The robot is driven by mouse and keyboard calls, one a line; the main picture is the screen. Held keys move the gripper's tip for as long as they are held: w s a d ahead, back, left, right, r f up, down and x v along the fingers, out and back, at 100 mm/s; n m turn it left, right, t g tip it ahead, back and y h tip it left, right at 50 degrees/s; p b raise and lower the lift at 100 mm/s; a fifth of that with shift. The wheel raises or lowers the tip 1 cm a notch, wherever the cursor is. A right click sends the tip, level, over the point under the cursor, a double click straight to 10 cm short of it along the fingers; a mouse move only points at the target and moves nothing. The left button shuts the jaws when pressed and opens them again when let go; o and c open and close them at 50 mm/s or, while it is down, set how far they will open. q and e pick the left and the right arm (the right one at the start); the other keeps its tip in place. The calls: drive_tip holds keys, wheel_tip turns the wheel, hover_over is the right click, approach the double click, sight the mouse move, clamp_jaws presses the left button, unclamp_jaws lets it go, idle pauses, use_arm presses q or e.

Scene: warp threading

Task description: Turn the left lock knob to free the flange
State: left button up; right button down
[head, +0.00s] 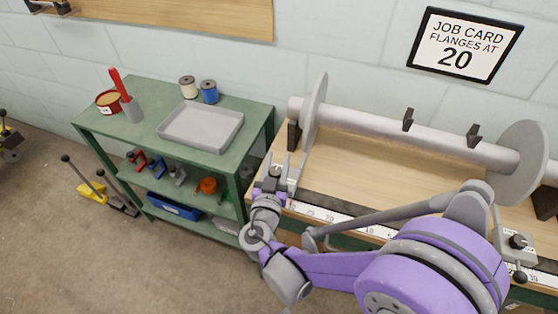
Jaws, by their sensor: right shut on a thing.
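The beam (375,127) lies across the wooden bench and carries a grey left flange (315,110) and a grey right flange (522,162). A small grey lock block (294,170) with the dark left lock knob (275,171) sits at the bench's left front, below the left flange. My right gripper (273,182) reaches across from the lower right and is shut on the left lock knob. The fingers cover much of the knob, so its angle cannot be told. The right lock knob (518,241) is black on a grey block. My left gripper is not in view.
A numbered scale (330,220) runs along the bench front. A green cart (105,128) at the left holds a grey tray (202,125), spools, a red tin and tools. Two dark brackets stand near the beam. A wall card reads "FLANGES AT 20".

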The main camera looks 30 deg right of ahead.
drive_tip(key=shift+a+y, duration=0.1)
drive_tip(key=shift+y, duration=0.2)
drive_tip(key=shift+c, duration=2.2)
unclamp_jaws()
drive_tip(key=v, duration=1)
drive_tip(key=shift+s+a+f, duration=0.15)
drive_tip(key=shift+s+a, duration=0.05)
drive_tip(key=shift+s, duration=0.1)
drive_tip(key=shift+s, duration=0.1)
